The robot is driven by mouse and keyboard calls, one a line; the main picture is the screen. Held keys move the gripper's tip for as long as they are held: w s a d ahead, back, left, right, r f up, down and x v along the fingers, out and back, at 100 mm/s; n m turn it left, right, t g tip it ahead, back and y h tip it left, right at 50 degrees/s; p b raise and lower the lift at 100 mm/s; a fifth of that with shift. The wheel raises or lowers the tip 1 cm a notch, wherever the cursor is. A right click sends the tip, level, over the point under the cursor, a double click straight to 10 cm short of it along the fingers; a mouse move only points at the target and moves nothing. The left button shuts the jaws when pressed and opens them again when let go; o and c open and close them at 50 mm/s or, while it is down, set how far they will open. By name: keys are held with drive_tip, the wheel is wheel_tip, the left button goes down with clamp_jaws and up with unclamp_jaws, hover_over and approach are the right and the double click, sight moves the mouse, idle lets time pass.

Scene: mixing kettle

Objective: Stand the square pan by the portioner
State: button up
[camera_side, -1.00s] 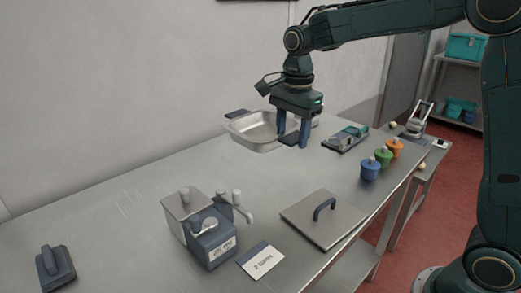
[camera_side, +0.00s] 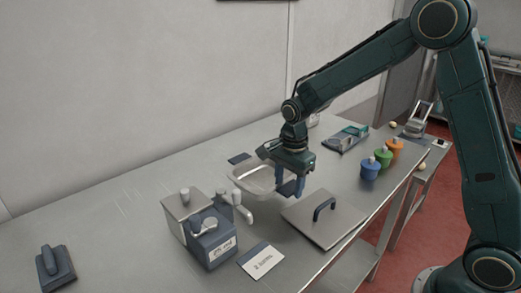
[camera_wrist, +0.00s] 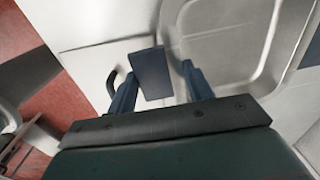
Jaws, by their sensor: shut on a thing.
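The square pan (camera_side: 252,182) is a shallow steel tray with dark blue tab handles on opposite sides. My gripper (camera_side: 290,187) is shut on its near tab, and the pan hangs out level to the left. The wrist view shows the blue tab (camera_wrist: 150,73) between my fingers (camera_wrist: 161,88) and the pan (camera_wrist: 225,45) beyond. The portioner (camera_side: 210,240), a steel tank with a blue front marked 25 ml and a white spout lever, stands left of and nearer than the pan. Whether the pan touches the table is hard to tell.
A flat steel lid (camera_side: 318,228) with a dark handle lies right of the portioner, below my gripper. A card (camera_side: 262,262) reading 2 turns lies beside the portioner. Blue (camera_side: 369,171), green (camera_side: 383,158) and orange (camera_side: 394,148) pots line the right edge. The table's left is mostly clear.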

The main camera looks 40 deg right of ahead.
drive_tip(key=shift+f, duration=0.1)
drive_tip(key=shift+f, duration=2)
drive_tip(key=o, duration=1.1)
drive_tip(key=shift+f, duration=0.1)
drive_tip(key=shift+o, duration=0.2)
drive_tip(key=r, duration=1)
drive_tip(key=shift+s+r, duration=0.2)
drive_tip(key=shift+r, duration=0.2)
drive_tip(key=shift+s+r, duration=0.1)
drive_tip(key=shift+r, duration=0.6)
